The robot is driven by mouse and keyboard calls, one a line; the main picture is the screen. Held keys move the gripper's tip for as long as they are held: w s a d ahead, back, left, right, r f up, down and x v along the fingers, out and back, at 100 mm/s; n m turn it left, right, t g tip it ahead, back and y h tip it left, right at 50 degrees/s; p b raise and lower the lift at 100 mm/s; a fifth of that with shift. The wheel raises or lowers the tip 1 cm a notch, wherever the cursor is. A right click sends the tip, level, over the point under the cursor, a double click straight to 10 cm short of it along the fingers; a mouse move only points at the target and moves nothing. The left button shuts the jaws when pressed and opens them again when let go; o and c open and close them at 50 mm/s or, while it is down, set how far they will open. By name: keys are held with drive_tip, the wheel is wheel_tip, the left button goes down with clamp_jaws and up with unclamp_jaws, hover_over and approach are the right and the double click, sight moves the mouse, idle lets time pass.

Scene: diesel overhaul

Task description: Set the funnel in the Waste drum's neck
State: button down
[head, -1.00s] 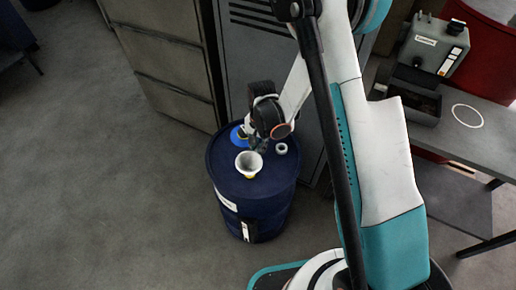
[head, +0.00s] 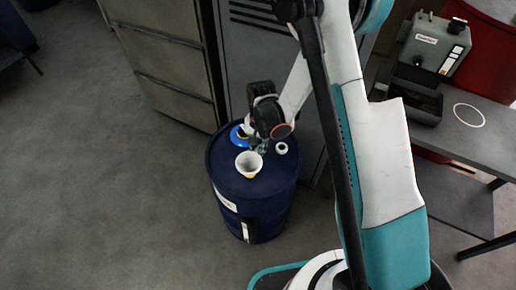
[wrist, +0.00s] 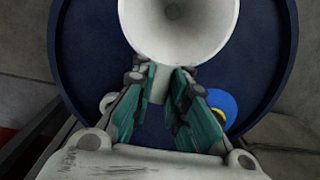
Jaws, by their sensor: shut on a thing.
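The white funnel (head: 249,164) is over the front part of the blue drum's top (head: 225,175), wide mouth up and roughly upright. A bit of yellow shows under it. My gripper (head: 259,146) is just behind the funnel in the head view. In the wrist view my gripper (wrist: 160,88) has its teal fingers closed on a narrow pale part of the funnel (wrist: 180,30) below its rim. The funnel hides whatever is under it, so I cannot tell whether its spout is in a neck. The drum's label is too small to read.
A white ring-shaped fitting (head: 282,148) and a blue round piece (head: 237,136) are on the drum top behind the funnel. Grey cabinets (head: 170,60) stand close behind the drum. A bench (head: 480,150) with a grey machine is at the right. Floor at the left is clear.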

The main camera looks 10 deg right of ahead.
drive_tip(key=shift+f+b, duration=0.5)
drive_tip(key=shift+f, duration=0.15)
idle(0.5)
drive_tip(key=c, duration=1.5)
unclamp_jaws()
drive_tip(key=r, duration=1.2)
drive_tip(key=shift+w+d, duration=0.35)
drive_tip(key=shift+w, duration=0.05)
